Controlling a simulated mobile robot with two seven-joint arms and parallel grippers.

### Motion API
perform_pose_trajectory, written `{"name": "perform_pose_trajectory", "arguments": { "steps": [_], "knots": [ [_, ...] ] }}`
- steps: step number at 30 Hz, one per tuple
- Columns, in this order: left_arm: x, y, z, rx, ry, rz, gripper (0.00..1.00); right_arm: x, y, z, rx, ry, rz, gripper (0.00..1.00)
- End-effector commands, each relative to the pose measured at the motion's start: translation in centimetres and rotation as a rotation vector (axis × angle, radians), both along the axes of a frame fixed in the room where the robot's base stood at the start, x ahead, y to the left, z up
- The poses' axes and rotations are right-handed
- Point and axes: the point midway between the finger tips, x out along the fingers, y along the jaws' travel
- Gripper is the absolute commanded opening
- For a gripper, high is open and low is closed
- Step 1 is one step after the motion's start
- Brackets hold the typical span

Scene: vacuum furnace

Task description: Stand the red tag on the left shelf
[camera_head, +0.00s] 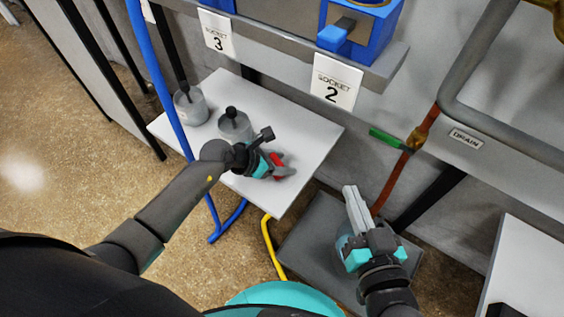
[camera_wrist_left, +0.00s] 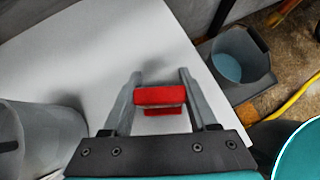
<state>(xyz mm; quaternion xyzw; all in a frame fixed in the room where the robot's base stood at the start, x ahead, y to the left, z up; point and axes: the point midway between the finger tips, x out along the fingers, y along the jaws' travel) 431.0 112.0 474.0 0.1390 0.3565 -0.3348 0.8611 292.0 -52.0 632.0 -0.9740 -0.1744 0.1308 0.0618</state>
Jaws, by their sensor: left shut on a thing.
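The red tag (camera_wrist_left: 160,96) is between the two fingers of my left gripper (camera_wrist_left: 160,90) in the left wrist view. In the head view the red tag (camera_head: 277,166) shows partly, at the end of my left gripper (camera_head: 283,170). My left gripper is shut on it, over the right part of the white shelf (camera_head: 310,132). I cannot tell whether the tag touches the shelf. My right gripper (camera_head: 352,205) is right of the shelf, over a grey tray; its fingers look close together and I see nothing between them.
Two grey canisters with black knobs stand on the shelf, one at the back left (camera_head: 190,106) and one near my left wrist (camera_head: 235,127). A blue hose (camera_head: 167,75) and a yellow hose (camera_head: 270,245) run past the shelf. The shelf's right corner is clear.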

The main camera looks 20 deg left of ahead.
Motion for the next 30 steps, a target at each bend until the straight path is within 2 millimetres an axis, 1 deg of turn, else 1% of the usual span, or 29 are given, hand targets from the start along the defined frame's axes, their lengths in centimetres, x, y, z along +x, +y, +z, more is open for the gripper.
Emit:
{"name": "perform_pose_trajectory", "arguments": {
  "steps": [7, 11, 12, 19, 30],
  "knots": [
    [0.02, 0.0, 0.01, 0.0, 0.0, 0.0, 0.06, -0.02, 0.02, 0.04, 0.002, -0.002, 0.0, 0.0],
    [0.02, -0.01, -0.42, 0.0, 0.0, 0.0, 0.06, -0.19, 0.23, 0.09, 0.02, -0.029, -0.001, 0.0],
    [0.02, -0.01, -0.36, 0.0, 0.0, 0.0, 0.62, -0.17, 0.21, 0.17, 0.02, -0.03, -0.001, 0.0],
    [0.0, 0.0, -0.33, 0.0, 0.0, 0.0, 0.88, -0.14, 0.2, 0.23, 0.02, -0.031, -0.001, 0.0],
    [-0.01, 0.0, -0.12, 0.0, 0.0, 0.0, 0.89, -0.04, 0.11, 0.24, 0.01, -0.018, -0.001, 0.0]
  ]
}}
